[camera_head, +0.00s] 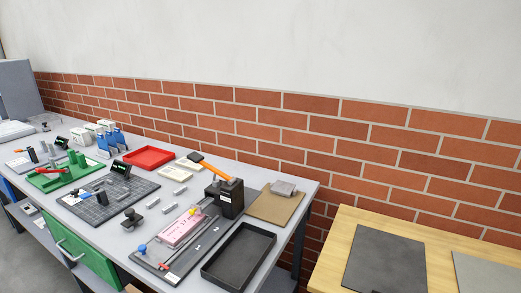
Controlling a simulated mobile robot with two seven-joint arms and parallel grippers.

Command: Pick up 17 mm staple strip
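Several small silver strips lie on the grey workbench (138,212), between the dark gridded mat and the black block. Neither of my grippers is in view.
A black tray (240,257) sits at the bench's front right corner, beside a board with a pink item (181,228). A black block (228,198) holds an orange-handled tool. A red tray (148,158) is farther back. A wooden table (335,250) stands right, past a gap.

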